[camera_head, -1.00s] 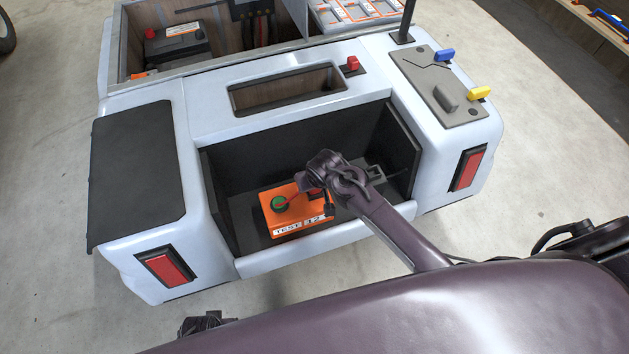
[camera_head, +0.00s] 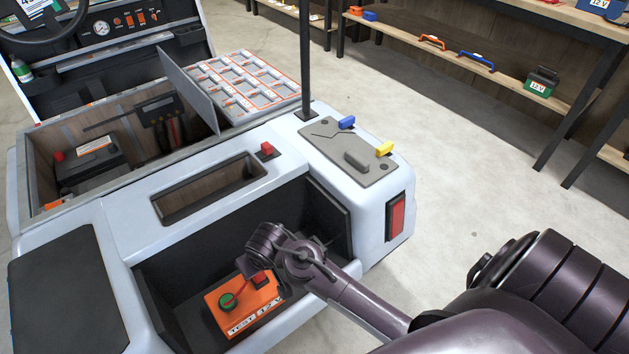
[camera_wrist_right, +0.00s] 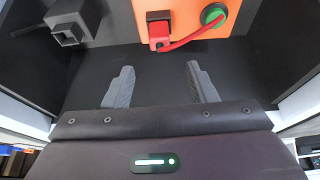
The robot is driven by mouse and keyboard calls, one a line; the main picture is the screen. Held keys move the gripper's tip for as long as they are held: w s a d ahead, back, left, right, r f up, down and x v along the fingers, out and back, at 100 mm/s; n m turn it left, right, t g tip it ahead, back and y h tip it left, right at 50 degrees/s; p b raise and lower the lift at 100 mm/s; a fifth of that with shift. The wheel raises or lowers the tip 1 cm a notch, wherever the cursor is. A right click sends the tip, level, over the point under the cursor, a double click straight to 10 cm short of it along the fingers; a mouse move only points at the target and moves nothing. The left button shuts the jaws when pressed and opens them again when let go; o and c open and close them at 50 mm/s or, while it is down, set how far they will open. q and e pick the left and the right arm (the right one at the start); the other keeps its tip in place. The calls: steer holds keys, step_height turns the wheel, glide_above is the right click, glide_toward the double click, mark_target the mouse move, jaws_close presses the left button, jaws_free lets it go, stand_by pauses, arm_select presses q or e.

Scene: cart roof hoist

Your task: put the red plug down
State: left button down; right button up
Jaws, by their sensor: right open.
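The red plug (camera_head: 261,280) sits on the orange test box (camera_head: 237,318) in the cart's open rear bay. The right wrist view shows the plug (camera_wrist_right: 159,34) at the box's face, with a red cable running to a round green part (camera_wrist_right: 213,14). My right gripper (camera_wrist_right: 160,67) is open and empty, its two fingers apart, with the plug beyond their tips and dark floor between them. In the head view my right wrist hangs over the bay beside the box, and its fingers are hidden. My left gripper is not in view.
A dark grey socket-like block (camera_wrist_right: 72,24) stands in the bay beside the box. The bay's dark side wall (camera_head: 328,215) is close to my right arm. The cart top has a red switch (camera_head: 267,149) and a grey panel (camera_head: 345,150) with blue and yellow levers.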

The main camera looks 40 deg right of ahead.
steer(key=s+d+f+g, duration=0.1)
steer(key=s+f, duration=0.4)
steer(key=f, duration=0.5)
steer(key=s+d+f+g, duration=0.1)
steer(key=s+d+f, duration=0.1)
steer(key=s+f, duration=0.6)
steer(key=s+d+f+n+g, duration=0.1)
steer(key=s+d+f+n, duration=0.1)
steer(key=s+f, duration=1.2)
steer(key=shift+d, duration=0.35)
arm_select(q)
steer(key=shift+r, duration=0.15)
arm_select(e)
steer(key=shift+r, duration=0.15)
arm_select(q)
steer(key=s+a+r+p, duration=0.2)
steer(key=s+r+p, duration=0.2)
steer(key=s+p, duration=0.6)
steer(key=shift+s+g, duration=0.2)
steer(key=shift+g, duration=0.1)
arm_select(e)
steer(key=s+d+r, duration=0.2)
steer(key=s+r, duration=0.2)
steer(key=s, duration=0.6)
steer(key=shift+g, duration=0.3)
steer(key=shift+s, duration=0.1)
